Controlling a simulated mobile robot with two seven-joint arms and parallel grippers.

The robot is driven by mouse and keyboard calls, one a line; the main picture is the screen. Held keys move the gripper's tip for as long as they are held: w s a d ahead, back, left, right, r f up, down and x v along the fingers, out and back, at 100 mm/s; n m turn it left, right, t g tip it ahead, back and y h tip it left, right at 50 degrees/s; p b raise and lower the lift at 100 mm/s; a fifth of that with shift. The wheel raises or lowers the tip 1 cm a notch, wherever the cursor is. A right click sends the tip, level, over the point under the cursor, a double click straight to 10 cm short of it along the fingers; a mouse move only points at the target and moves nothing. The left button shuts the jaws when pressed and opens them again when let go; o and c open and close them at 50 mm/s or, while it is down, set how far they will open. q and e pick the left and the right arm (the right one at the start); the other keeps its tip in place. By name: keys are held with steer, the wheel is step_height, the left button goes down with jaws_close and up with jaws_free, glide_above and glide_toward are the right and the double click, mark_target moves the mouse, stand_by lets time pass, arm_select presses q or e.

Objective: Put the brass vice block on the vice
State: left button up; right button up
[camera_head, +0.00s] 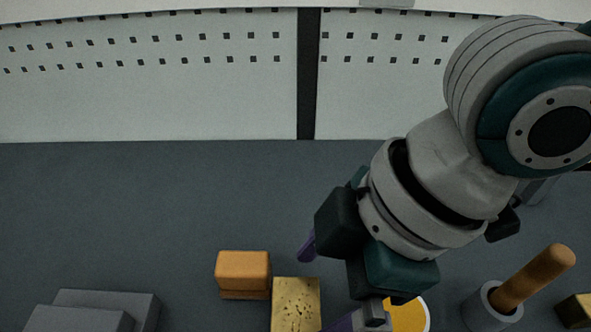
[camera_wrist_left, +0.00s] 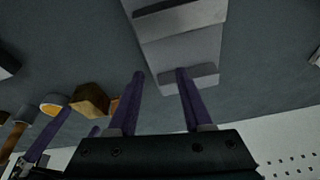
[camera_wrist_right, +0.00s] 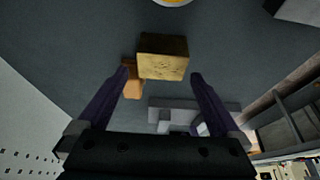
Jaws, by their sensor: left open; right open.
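The brass vice block (camera_head: 296,303), gold and speckled, sits on the bench at the bottom middle of the head view, beside an orange block. My right gripper (camera_head: 326,285) is open just to its right; in the right wrist view the block (camera_wrist_right: 163,60) lies ahead, between the lines of the open fingers (camera_wrist_right: 160,77), not gripped. The grey stepped vice (camera_head: 80,312) is at the lower left of the head view, partly cut off. My left gripper (camera_wrist_left: 160,74) is open and empty, out of the head view, with the grey vice (camera_wrist_left: 180,50) ahead of its fingertips.
The orange block (camera_head: 243,272) stands close to the brass block's left. A yellow disc (camera_head: 408,315) is partly hidden under my right arm. A grey cup (camera_head: 487,308) holds a wooden handle (camera_head: 537,276). Another brass-coloured piece (camera_head: 575,311) is at the right edge. The bench behind is clear.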

mark_target(299, 309)
steer(key=x, duration=0.6)
steer(key=shift+s+d+b, duration=0.1)
steer(key=shift+d+b, duration=0.05)
steer(key=shift+b, duration=0.15)
steer(key=shift+c, duration=0.4)
steer(key=shift+r, duration=0.1)
jaws_close()
